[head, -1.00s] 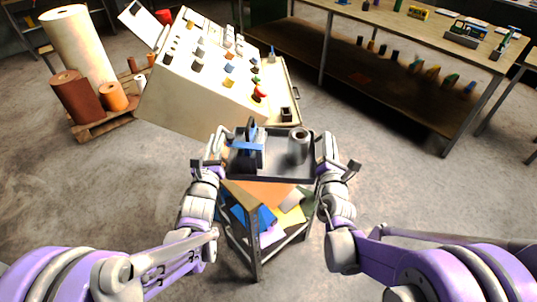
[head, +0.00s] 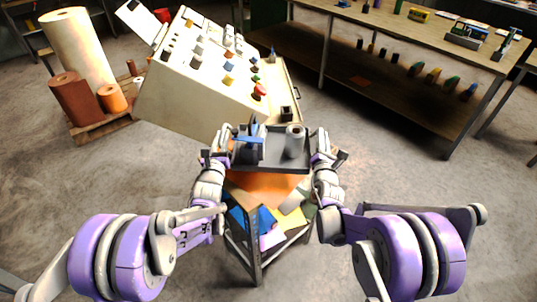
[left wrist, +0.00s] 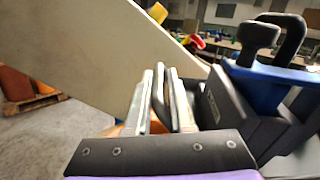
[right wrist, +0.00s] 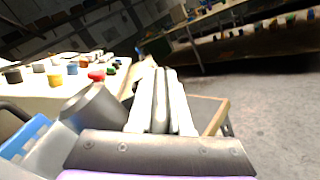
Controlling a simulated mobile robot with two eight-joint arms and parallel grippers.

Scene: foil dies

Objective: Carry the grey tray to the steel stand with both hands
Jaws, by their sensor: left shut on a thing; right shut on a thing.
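The grey tray (head: 278,166) is held level between my two grippers in the head view. It carries a dark tool with a blue bar (head: 249,140) on the left and a grey cylinder (head: 294,141) on the right. My left gripper (head: 226,146) is shut on the tray's left handle; the closed fingers (left wrist: 162,98) show in the left wrist view. My right gripper (head: 320,148) is shut on the right handle; its fingers (right wrist: 160,98) show in the right wrist view. A small dark-legged stand (head: 254,258) is below the tray, its top partly hidden; I cannot tell whether it is the steel stand.
A slanted cream console (head: 185,100) with coloured knobs stands just beyond the tray, at left. Paper rolls on a pallet (head: 105,132) are further left. A long workbench (head: 390,22) is at the back right. Concrete floor is open on the right.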

